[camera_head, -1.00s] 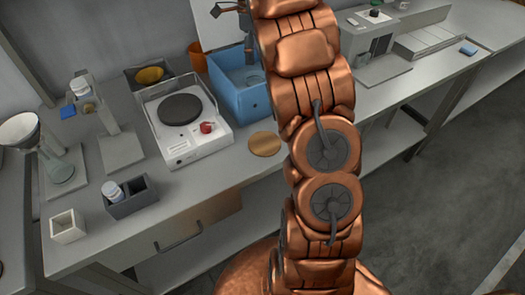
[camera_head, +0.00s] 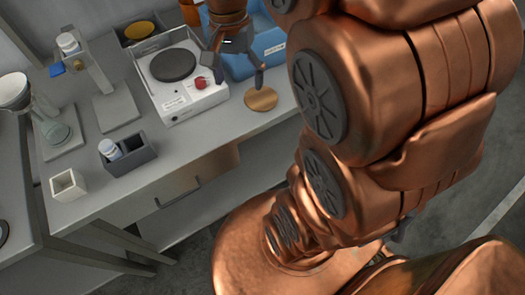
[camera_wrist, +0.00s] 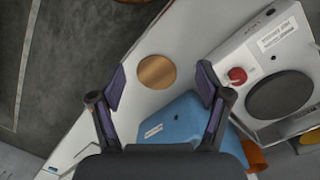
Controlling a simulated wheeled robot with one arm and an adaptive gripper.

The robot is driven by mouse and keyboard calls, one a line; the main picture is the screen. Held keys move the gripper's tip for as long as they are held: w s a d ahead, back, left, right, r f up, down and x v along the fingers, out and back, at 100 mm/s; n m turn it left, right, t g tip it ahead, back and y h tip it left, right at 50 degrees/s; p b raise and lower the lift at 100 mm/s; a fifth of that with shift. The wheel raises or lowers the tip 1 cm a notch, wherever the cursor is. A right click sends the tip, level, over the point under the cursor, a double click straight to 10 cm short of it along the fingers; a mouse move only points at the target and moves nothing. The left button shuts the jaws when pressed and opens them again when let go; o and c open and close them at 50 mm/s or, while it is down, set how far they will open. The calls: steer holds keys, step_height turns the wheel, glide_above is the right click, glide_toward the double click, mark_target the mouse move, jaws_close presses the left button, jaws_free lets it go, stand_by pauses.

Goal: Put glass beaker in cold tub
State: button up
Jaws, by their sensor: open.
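The blue tub (camera_head: 272,48), likely the cold tub, stands on the bench right of the hot plate; my arm partly covers it. My gripper (camera_head: 238,80) is open and empty above the bench front, between hot plate and tub. In the wrist view its spread fingers (camera_wrist: 162,78) frame a round wooden disc (camera_wrist: 157,72).
The white hot plate (camera_head: 184,98) has a dark round top and red knob. A stand (camera_head: 98,75), a grey two-slot box (camera_head: 128,155) holding a capped bottle, and a small white box (camera_head: 68,186) are further left. A yellow item (camera_head: 138,29) lies behind the hot plate.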

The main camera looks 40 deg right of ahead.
steer(key=s+a+f+n, duration=0.2)
steer(key=s+f+n, duration=0.1)
steer(key=s+n, duration=0.2)
steer(key=s+a+f+n, duration=0.3)
steer(key=s+n, duration=0.2)
steer(key=s, duration=0.5)
steer(key=shift+s+a+g, duration=0.2)
steer(key=shift+s+g, duration=0.05)
steer(key=shift+g, duration=0.05)
